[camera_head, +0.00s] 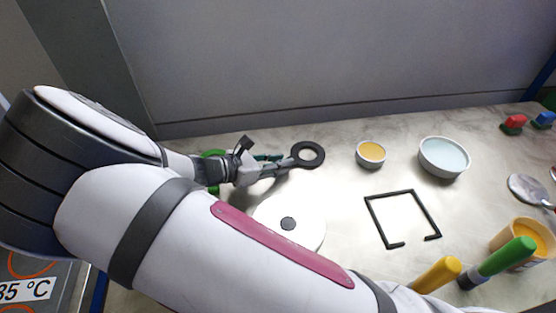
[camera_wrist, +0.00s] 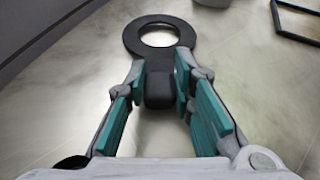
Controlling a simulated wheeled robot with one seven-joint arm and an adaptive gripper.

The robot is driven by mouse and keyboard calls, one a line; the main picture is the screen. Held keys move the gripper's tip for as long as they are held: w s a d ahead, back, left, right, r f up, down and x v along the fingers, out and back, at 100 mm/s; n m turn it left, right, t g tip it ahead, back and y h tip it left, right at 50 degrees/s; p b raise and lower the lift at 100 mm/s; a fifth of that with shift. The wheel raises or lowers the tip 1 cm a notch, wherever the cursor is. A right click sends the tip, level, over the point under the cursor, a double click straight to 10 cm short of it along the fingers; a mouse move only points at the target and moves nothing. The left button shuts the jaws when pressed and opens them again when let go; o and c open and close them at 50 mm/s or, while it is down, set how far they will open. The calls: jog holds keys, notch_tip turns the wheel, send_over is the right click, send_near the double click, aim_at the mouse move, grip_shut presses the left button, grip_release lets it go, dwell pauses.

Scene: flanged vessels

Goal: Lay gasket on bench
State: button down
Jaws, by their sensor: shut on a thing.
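The gasket (camera_head: 320,148) is a flat black ring with a tab. My gripper (camera_head: 280,163) is shut on the tab, and the ring points right, away from the fingers. In the wrist view the gasket (camera_wrist: 128,36) extends forward from between the teal finger pads of my gripper (camera_wrist: 163,88). The bench (camera_head: 345,235) is a pale marbled surface below it. I cannot tell whether the gasket touches the bench or hangs just above it.
A bowl of yellow stuff (camera_head: 371,163), a bowl of pale blue liquid (camera_head: 444,169) and a black open frame (camera_head: 366,212) lie right of the gasket. A white disc (camera_head: 305,208) is partly behind my arm. Bare bench surrounds the frame.

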jog(key=shift+f, duration=0.2)
jog(key=c, duration=1.4)
grip_release()
jog(key=shift+o, duration=0.2)
jog(key=shift+f, duration=0.15)
jog(key=shift+s, duration=0.1)
jog(key=shift+a+r, duration=0.1)
jog(key=shift+r, duration=0.25)
jog(key=p+v, duration=0.1)
jog(key=v, duration=0.3)
jog(key=p+v, duration=0.1)
jog(key=v, duration=0.3)
jog(key=p+v, duration=0.1)
jog(key=v, duration=0.3)
jog(key=shift+r, duration=0.4)
